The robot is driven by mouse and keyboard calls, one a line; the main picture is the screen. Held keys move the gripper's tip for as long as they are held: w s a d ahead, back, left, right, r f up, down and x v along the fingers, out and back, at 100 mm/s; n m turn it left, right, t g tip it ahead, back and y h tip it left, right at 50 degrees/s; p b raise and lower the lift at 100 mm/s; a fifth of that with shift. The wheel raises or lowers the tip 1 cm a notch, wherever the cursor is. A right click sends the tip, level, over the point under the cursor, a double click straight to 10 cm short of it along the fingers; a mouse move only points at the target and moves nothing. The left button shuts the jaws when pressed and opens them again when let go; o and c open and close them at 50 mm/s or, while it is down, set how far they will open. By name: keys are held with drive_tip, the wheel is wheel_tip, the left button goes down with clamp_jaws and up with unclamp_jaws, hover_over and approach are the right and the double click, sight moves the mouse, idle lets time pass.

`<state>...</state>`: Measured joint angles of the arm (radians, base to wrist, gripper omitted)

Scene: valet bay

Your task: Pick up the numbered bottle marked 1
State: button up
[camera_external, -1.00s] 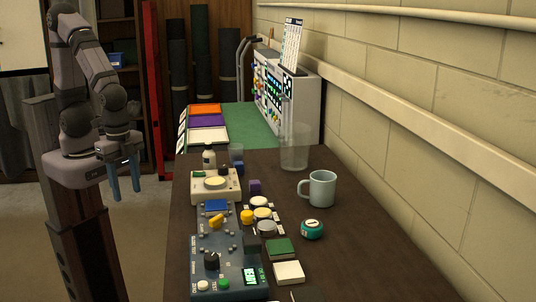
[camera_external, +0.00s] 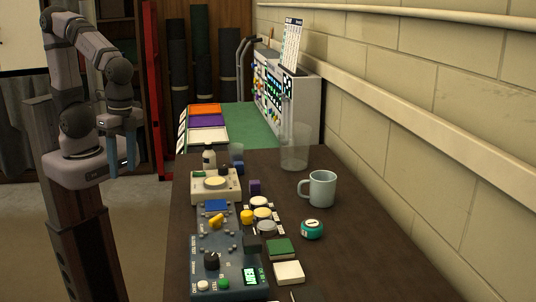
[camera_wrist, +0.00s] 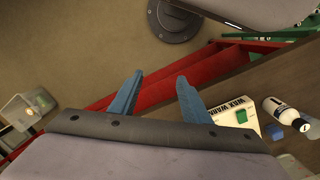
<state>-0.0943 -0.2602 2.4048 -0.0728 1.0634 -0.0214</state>
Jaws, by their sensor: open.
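A small white bottle (camera_external: 209,158) with a dark cap stands upright at the far left of the dark table. In the wrist view a white bottle (camera_wrist: 279,109) with a dark label band shows at the right; I cannot read the number clearly. My gripper (camera_external: 123,166) hangs left of the table, its blue fingers pointing down. In the wrist view my gripper (camera_wrist: 158,92) has its two blue fingers apart with nothing between them. It is well away from the bottle.
A white device marked WAX WARMER (camera_wrist: 236,117) sits beside the bottle, with a small blue block (camera_wrist: 275,132) near it. A clear tumbler (camera_external: 294,148), a mug (camera_external: 318,188) and a teal round container (camera_external: 312,229) stand on the dark table (camera_external: 370,250). A wall runs along the right.

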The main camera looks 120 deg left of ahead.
drive_tip(key=f+n+h, duration=0.1)
drive_tip(key=n, duration=0.1)
drive_tip(key=r+n+t+b, duration=0.2)
drive_tip(key=n+t+b, duration=0.3)
drive_tip(key=n+t, duration=2)
hover_over(207, 143)
drive_tip(key=s, duration=0.3)
drive_tip(key=n+g, duration=0.6)
drive_tip(key=shift+w+a+f+p, duration=0.1)
drive_tip(key=shift+w+f+p, duration=0.3)
drive_tip(key=shift+f, duration=0.5)
drive_tip(key=shift+w+d+f+p, duration=0.1)
drive_tip(key=shift+w+f+p, duration=0.15)
drive_tip(key=shift+w+f, duration=0.45)
drive_tip(key=shift+w+a+f+p, duration=0.1)
drive_tip(key=shift+w+f+p, duration=0.2)
drive_tip(key=shift+f, duration=0.75)
drive_tip(key=shift+w+f+p, duration=0.15)
drive_tip(key=shift+w+p, duration=0.35)
drive_tip(key=shift+w, duration=0.6)
drive_tip(key=shift+w+f+p, duration=0.1)
drive_tip(key=shift+w+p, duration=0.4)
drive_tip(key=shift+w, duration=0.6)
clamp_jaws()
